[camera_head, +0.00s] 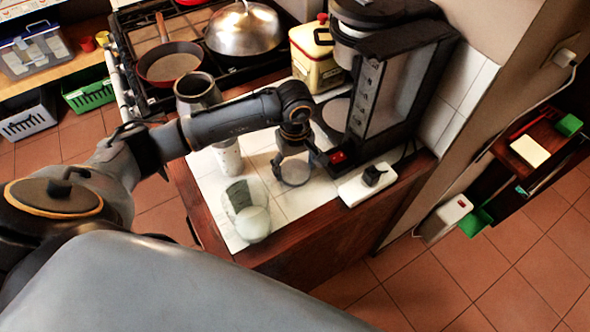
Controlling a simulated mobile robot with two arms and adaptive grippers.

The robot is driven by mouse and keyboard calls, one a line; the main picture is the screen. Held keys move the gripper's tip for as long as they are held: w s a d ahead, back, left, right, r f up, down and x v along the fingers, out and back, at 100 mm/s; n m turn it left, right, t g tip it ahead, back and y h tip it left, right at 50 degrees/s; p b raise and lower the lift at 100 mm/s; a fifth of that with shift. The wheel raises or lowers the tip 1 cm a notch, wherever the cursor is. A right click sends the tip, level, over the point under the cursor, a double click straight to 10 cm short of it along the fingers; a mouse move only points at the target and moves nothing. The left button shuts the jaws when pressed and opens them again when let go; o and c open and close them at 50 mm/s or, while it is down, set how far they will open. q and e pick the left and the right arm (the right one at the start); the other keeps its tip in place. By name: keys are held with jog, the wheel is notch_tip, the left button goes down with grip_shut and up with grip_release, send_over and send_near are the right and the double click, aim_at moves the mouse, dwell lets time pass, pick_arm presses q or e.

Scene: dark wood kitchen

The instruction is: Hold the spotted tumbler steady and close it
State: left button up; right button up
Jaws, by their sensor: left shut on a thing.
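A pale, speckled upright vessel (228,156), which looks like the spotted tumbler, stands on the white tiled counter (203,187). My left forearm crosses above it and hides its upper part and top. My left gripper (293,166) points down over the counter, right of the tumbler and apart from it. It is shut on a small round, lid-like disc (294,174). The disc's far edge is partly hidden by the fingers. My right gripper is not in view.
A clear glass container (240,195) with a white round thing lies near the counter's front edge. A black coffee machine (395,85) stands close right of my gripper. A white power strip (360,186) lies before it. A grey metal cup (197,90) is behind my arm.

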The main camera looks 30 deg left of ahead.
aim_at(295, 171)
pick_arm(q)
jog(key=shift+w+r, duration=0.1)
jog(key=shift+r, duration=0.3)
notch_tip(295, 171, up, 9)
jog(key=b, duration=0.2)
jog(key=shift+r+b, duration=0.15)
jog(key=shift+b, duration=0.25)
